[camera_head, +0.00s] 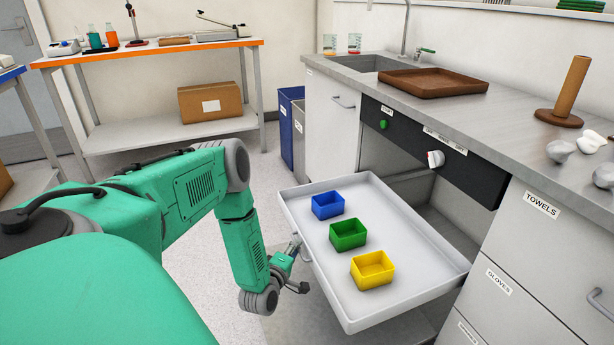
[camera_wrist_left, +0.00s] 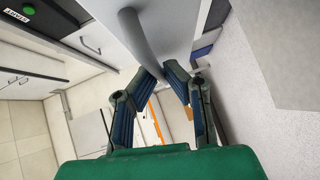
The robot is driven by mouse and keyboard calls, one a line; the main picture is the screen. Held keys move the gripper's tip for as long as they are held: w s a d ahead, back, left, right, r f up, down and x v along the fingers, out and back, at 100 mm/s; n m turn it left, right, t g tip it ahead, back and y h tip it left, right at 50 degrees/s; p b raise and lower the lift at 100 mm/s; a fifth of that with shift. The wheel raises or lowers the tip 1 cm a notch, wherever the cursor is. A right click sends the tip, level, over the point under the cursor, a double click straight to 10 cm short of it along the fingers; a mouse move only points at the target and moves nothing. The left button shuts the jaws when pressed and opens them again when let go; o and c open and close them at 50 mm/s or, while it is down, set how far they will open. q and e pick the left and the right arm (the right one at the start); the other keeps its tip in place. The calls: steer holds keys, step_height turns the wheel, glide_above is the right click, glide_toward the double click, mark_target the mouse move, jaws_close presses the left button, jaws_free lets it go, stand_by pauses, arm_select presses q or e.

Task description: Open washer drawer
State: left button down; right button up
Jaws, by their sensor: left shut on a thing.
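The washer drawer (camera_head: 410,235) is a white, shallow pull-out tray below the dark control panel (camera_head: 467,165). It stands far out from the counter. A blue bin (camera_head: 327,206), a green bin (camera_head: 348,235) and a yellow bin (camera_head: 372,270) stand in a row in it. My left gripper (camera_head: 294,247) is at the drawer's front face, low on its left side. In the left wrist view, its fingers (camera_wrist_left: 163,74) are closed on the grey curved drawer handle (camera_wrist_left: 142,42). The head view mostly hides the handle. My right gripper is not in view.
The steel counter (camera_head: 520,115) holds a brown tray (camera_head: 433,83) and a wooden peg stand (camera_head: 568,92). Blue and grey waste bins (camera_head: 291,120) stand left of the cabinet. A bench with an orange edge (camera_head: 150,52) is at the back. Floor left of the drawer is clear.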

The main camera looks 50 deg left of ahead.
arm_select(q)
steer(key=shift+s+f, duration=0.25)
steer(key=shift+s, duration=0.15)
steer(key=c, duration=1.6)
jaws_free()
steer(key=shift+c, duration=0.2)
steer(key=shift+w+a, duration=0.1)
steer(key=v, duration=1.2)
